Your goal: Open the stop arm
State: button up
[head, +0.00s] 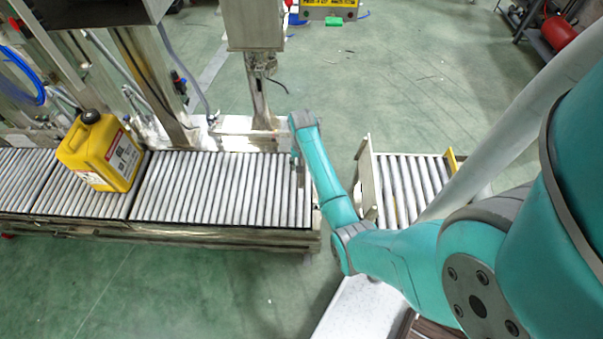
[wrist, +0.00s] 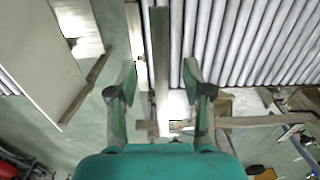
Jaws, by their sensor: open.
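A narrow metal bar (wrist: 160,50) runs along the end of the roller conveyor (head: 222,190) in the wrist view. It looks like the stop arm, though I cannot be sure. My gripper (wrist: 159,74) is open, with one finger on each side of the bar's lower part as seen in the wrist view. I cannot tell whether either finger touches it. In the head view my arm reaches over the conveyor's right end and hides most of the gripper and the bar.
A yellow jug (head: 101,152) stands upright on the left part of the conveyor. A second roller conveyor (head: 400,185) lies to the right across a floor gap. A metal post (head: 256,70) stands behind the conveyor end, and a thin horizontal rod (wrist: 255,122) lies near the gripper.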

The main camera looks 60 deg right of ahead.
aim_at(302, 176)
jog(key=shift+f, duration=2.75)
grip_shut()
